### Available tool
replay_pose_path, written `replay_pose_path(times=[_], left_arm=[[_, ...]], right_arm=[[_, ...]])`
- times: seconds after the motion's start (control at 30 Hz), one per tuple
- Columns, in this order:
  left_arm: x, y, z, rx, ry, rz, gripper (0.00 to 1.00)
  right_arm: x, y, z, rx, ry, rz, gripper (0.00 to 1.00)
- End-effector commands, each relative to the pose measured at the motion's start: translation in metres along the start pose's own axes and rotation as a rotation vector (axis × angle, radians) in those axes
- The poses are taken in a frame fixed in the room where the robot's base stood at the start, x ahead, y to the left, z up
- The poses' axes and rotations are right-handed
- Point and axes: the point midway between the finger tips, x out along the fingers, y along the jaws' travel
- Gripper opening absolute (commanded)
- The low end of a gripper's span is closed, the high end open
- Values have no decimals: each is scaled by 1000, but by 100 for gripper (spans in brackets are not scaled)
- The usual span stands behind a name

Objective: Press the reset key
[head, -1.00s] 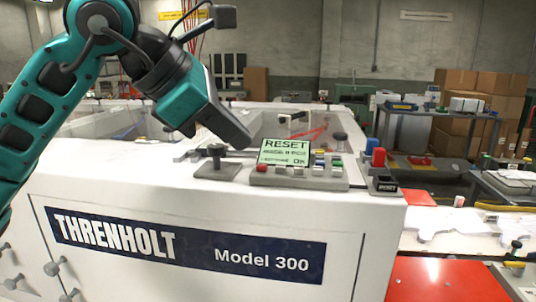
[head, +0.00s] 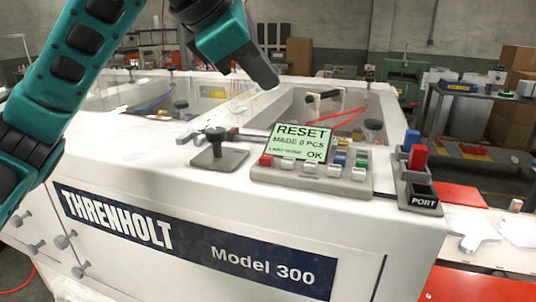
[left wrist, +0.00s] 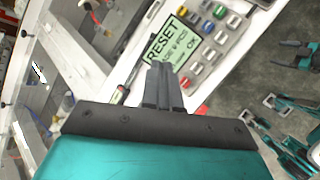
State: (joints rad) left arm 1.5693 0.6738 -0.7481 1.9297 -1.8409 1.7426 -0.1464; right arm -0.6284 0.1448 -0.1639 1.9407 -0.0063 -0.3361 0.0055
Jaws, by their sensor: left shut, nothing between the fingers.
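The control panel (head: 312,180) sits on top of the white machine, with a green screen (head: 302,142) that reads RESET, MADE 0 PCS and OK. Below and beside the screen are several small keys: a red one (head: 267,160) at the left, white ones along the front, and blue, yellow and green ones at the right. Which one is the reset key I cannot tell. My left gripper (head: 270,82) is shut and empty, above and behind the screen in the head view. In the left wrist view its shut fingers (left wrist: 160,70) overlap the view of the screen (left wrist: 168,37). My right gripper is not in view.
A black knob on a plate (head: 217,150) stands left of the panel. A block marked PORT (head: 420,198) with red and blue parts stands to its right. An open well with a dark handle lies behind the panel. Shelves and boxes stand farther back.

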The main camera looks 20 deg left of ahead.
Motion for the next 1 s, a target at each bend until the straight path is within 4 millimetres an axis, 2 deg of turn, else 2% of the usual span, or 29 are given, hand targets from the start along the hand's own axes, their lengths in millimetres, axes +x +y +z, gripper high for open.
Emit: replay_pose_path(times=[0.3,0.6,1.0], left_arm=[[24,-18,-18,0,2,-3,0],[54,-40,-40,0,0,-1,0],[61,-44,-44,0,0,-1,0]], right_arm=[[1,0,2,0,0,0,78],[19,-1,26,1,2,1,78],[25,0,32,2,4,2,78]])
